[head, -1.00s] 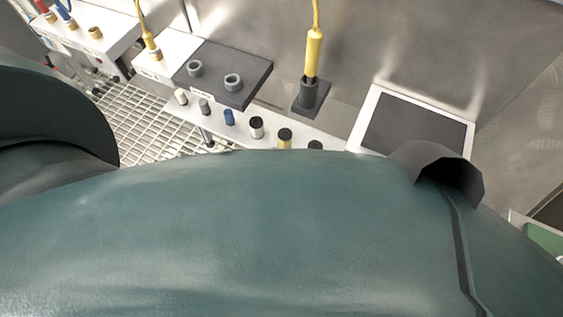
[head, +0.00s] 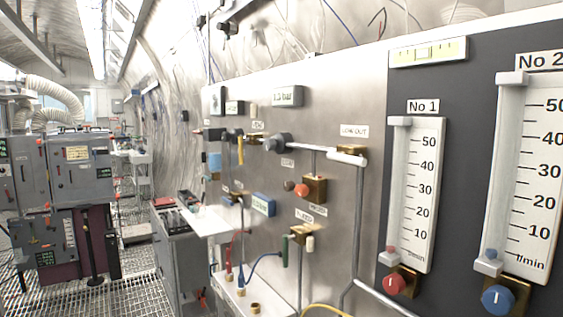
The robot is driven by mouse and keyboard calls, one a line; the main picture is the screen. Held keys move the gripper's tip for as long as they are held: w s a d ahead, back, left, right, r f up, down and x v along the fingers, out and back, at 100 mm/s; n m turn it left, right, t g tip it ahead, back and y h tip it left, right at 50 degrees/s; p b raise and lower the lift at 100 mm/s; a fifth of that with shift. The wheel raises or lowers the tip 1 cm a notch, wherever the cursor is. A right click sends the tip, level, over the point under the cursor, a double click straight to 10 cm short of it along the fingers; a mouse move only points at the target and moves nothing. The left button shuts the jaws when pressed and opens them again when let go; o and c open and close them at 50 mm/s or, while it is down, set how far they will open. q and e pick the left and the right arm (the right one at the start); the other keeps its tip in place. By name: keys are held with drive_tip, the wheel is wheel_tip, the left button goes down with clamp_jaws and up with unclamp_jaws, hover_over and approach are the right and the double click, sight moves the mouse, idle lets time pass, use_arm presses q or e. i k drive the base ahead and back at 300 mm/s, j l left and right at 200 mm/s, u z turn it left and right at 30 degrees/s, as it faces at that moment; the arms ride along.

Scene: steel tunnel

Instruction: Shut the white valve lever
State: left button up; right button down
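A short white bar (head: 346,154) lies nearly level on the steel wall panel, just under the LOW OUT label (head: 354,131). It sits where grey pipes meet, and I cannot tell for sure that it is the valve lever. A small pale cylinder (head: 310,243) hangs at the brass MIXED valve (head: 299,234) lower on the panel. A yellow lever (head: 240,150) hangs down further left. Neither of my grippers is in view, and nothing touches these parts.
Two flow gauges, No 1 (head: 412,190) and No 2 (head: 528,170), stand on a dark panel at the right. A grey cabinet (head: 180,250) and a white ledge with hose fittings (head: 250,295) jut out below the panel.

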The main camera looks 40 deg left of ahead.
sight(339, 156)
drive_tip(key=u, duration=0.75)
